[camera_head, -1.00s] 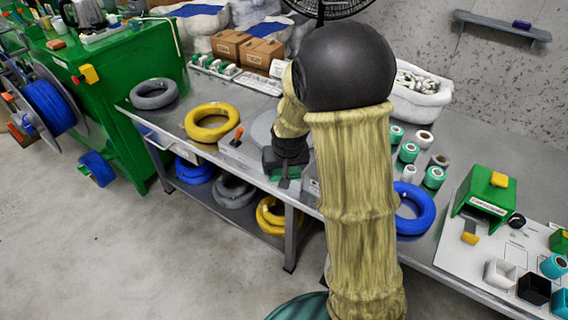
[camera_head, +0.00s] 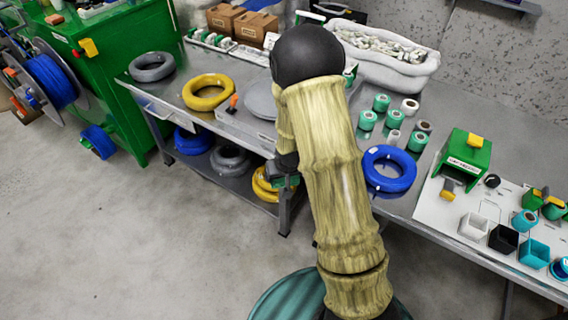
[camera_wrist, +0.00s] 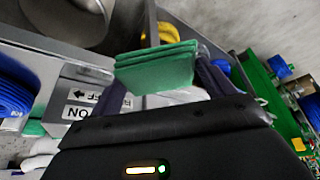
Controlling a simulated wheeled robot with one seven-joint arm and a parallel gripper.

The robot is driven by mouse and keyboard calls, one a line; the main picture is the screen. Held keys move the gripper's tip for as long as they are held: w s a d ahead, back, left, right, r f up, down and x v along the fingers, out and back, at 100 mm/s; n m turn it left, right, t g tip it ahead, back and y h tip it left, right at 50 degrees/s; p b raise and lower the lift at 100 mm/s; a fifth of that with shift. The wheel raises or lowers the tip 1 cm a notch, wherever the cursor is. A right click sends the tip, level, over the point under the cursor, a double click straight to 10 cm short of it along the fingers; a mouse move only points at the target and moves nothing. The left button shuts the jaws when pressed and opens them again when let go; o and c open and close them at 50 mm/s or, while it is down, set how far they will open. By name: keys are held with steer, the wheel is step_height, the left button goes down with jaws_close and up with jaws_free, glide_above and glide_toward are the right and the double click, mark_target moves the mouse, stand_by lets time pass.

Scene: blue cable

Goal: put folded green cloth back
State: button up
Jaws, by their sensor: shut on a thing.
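The folded green cloth (camera_wrist: 155,68) is a flat, layered bundle between the two fingers of my gripper (camera_wrist: 165,82) in the wrist view. My gripper is shut on it. In the head view only a small green part of the cloth (camera_head: 286,181) shows at my gripper (camera_head: 285,176), by the front edge of the workbench (camera_head: 232,128). My arm hides much of the gripper and the bench behind it. I cannot tell from the head view how high the cloth is held.
A yellow coil (camera_head: 208,92), a grey coil (camera_head: 152,67) and a blue coil (camera_head: 389,168) lie on the bench. A round grey plate (camera_head: 262,99) is behind my wrist. Several coils lie on the lower shelf. Green tape rolls and a green dispenser (camera_head: 466,152) stand at right.

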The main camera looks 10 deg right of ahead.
steer(key=s+f+p, duration=0.7)
steer(key=f+p, duration=0.3)
steer(key=p, duration=0.2)
steer(key=shift+f+p, duration=0.25)
steer(key=shift+p, duration=0.1)
